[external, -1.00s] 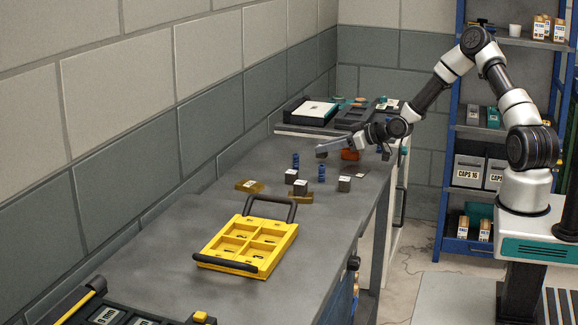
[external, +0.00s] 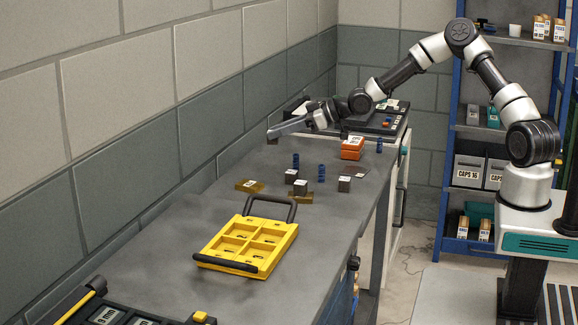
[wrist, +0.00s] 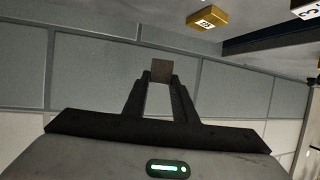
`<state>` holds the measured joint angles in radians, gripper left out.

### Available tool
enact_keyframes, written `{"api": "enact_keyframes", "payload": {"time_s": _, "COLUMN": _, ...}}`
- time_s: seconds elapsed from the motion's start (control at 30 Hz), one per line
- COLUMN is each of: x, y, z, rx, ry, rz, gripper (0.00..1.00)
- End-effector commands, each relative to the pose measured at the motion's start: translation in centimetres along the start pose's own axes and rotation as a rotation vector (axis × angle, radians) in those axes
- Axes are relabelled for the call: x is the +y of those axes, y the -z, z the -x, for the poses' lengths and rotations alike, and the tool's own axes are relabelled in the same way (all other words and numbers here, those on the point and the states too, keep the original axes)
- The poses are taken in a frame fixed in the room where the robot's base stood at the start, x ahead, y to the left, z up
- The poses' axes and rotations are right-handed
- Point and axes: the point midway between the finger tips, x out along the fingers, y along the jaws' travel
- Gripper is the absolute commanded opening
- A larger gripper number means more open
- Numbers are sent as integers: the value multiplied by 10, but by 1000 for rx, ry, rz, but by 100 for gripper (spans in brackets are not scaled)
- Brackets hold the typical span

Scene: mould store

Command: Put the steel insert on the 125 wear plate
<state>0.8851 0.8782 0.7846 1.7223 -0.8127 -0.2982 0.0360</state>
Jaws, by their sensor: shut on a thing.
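My gripper (wrist: 161,77) is shut on a small grey block, the steel insert (wrist: 161,68), which sits at its fingertips. In the external view my gripper (external: 271,134) holds it high above the back left of the bench, near the wall. One brass plate (external: 249,186) lies on the bench below and to the left. A dark flat plate (external: 356,171) lies at the right. The wrist view shows a brass plate with a white label (wrist: 207,20). I cannot read which plate is marked 125.
Dark cubes with pale tops (external: 300,187) and blue cylinders (external: 321,172) stand mid-bench. A yellow tray with a raised handle (external: 236,255) lies in front. The wall runs close along the left.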

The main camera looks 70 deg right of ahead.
Motion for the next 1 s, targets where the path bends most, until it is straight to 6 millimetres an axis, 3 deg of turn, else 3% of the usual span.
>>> {"api": "enact_keyframes", "payload": {"time_s": 0.1, "x": -39, "y": 16, "z": -28, "rx": 3, "ry": 67, "rz": 29, "gripper": 0}}
{"api": "enact_keyframes", "payload": {"time_s": 0.3, "x": -74, "y": 27, "z": -50, "rx": 0, "ry": 121, "rz": 58, "gripper": 0}}
{"api": "enact_keyframes", "payload": {"time_s": 0.43, "x": -80, "y": 18, "z": -58, "rx": -3, "ry": 130, "rz": 62, "gripper": 0}}
{"api": "enact_keyframes", "payload": {"time_s": 1.0, "x": -78, "y": -57, "z": -89, "rx": -2, "ry": 129, "rz": 62, "gripper": 0}}
